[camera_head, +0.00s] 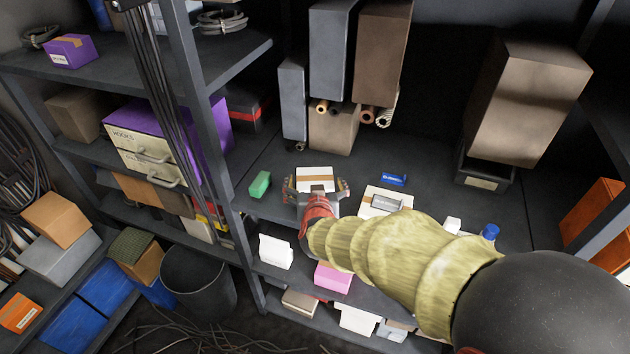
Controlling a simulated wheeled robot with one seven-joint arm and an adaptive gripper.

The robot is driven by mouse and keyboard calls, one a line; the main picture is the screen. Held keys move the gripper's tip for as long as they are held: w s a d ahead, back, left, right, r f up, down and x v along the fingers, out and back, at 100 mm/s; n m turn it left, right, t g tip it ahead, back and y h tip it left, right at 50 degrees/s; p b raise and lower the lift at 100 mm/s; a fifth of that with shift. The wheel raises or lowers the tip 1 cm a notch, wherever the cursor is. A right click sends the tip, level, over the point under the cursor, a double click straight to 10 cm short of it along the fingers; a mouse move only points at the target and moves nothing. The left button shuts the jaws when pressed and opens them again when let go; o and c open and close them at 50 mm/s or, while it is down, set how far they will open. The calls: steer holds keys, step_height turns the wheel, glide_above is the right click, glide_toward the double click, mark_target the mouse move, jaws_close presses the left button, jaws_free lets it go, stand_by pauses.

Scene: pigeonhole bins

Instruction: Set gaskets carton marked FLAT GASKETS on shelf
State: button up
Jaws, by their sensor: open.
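A small white carton with a tan tape stripe (315,173) is on the dark shelf (330,155) in the middle of the head view. No lettering on it can be read, so I cannot tell whether it is the FLAT GASKETS carton. My gripper (317,186) is open at the shelf's front part. Its fingers lie to the left and right of the white carton, and its palm covers the carton's near side. I cannot tell whether the fingers touch it.
A green box (260,184) stands left of my gripper. A white box with a grey item (385,203) and a blue item (394,179) lie to the right. Tall boxes (335,50) stand behind. A rack upright (205,120) is at left. The shelf's back middle is clear.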

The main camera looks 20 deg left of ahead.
steer(key=p+v, duration=0.3)
steer(key=v, duration=0.8)
steer(key=s+d+r+g, duration=0.3)
steer(key=d+r, duration=0.6)
steer(key=d, duration=0.4)
steer(key=s+d+m+g+h, duration=0.3)
steer(key=s+d+g+h, duration=0.1)
steer(key=s+d, duration=1.3)
steer(key=d, duration=0.3)
steer(key=shift+s+m, duration=0.3)
